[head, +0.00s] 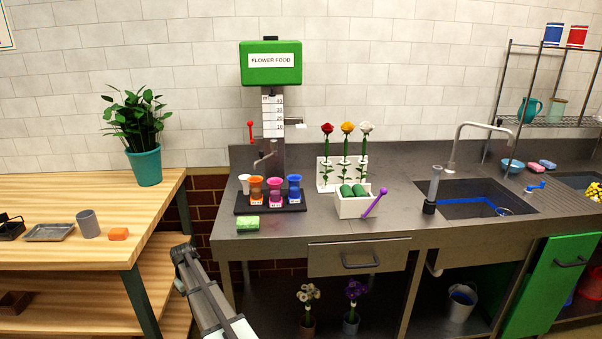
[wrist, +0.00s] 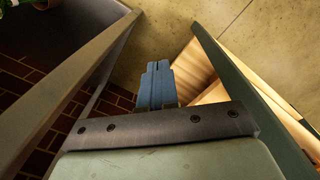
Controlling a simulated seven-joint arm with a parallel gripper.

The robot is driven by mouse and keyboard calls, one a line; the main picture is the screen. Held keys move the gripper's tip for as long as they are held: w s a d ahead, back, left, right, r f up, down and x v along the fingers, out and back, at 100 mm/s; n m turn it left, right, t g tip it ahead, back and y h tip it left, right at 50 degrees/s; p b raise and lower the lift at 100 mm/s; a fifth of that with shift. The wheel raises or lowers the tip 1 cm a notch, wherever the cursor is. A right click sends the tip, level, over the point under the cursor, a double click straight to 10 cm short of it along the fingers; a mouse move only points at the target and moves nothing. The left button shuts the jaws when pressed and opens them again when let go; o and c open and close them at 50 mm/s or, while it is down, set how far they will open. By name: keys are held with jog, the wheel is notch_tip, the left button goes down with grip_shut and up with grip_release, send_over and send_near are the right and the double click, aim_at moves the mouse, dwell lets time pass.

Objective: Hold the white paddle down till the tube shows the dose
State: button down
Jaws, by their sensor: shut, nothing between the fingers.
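The flower-food dispenser (head: 271,63) stands at the back of the steel counter, a green box with a "FLOWER FOOD" label. Below it is the tube with a white numbered scale (head: 273,115); its fill level is too small to tell. A white paddle (head: 293,122) sticks out at the tube's right side. A red lever (head: 251,131) is on its left, and a metal spout (head: 265,160) is below. My gripper (wrist: 157,66) is shut and empty in the wrist view, over the floor gap between the counter and the wooden table, well apart from the paddle.
To the right are a flower rack (head: 327,172) and a white box (head: 350,207) with a purple-handled tool. A plant (head: 145,165) stands on the wooden table.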

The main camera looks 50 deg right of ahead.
jog(key=w+d+r+m+t, duration=0.1)
jog(key=w+d+r, duration=0.3)
jog(key=d+r, duration=0.45)
jog(key=w+d+r+h, duration=0.1)
jog(key=w+d+r, duration=0.4)
jog(key=r, duration=0.7)
jog(key=w+d+r+m+t, duration=0.1)
jog(key=w+d+r, duration=0.1)
jog(key=d+r, duration=0.75)
jog(key=s+d+r+m, duration=0.2)
jog(key=s+d+r, duration=0.3)
jog(key=d+r, duration=0.4)
jog(key=s+d+r+m, duration=0.2)
jog(key=s+d+r, duration=0.4)
jog(key=d+r, duration=0.4)
jog(key=s+d+r+m, duration=0.2)
jog(key=s+d+r, duration=0.4)
jog(key=r, duration=1.3)
jog(key=d, duration=0.3)
jog(key=shift+d+r+m+h, duration=0.15)
jog(key=shift+d+m+h, duration=0.15)
jog(key=shift+d+h, duration=0.1)
jog(key=shift+s, duration=0.1)
send_over(301, 125)
jog(key=a, duration=0.1)
jog(key=f, duration=1.1)
jog(key=shift+s+f, duration=0.3)
jog(key=shift+s, duration=0.1)
jog(key=shift+f, duration=1)
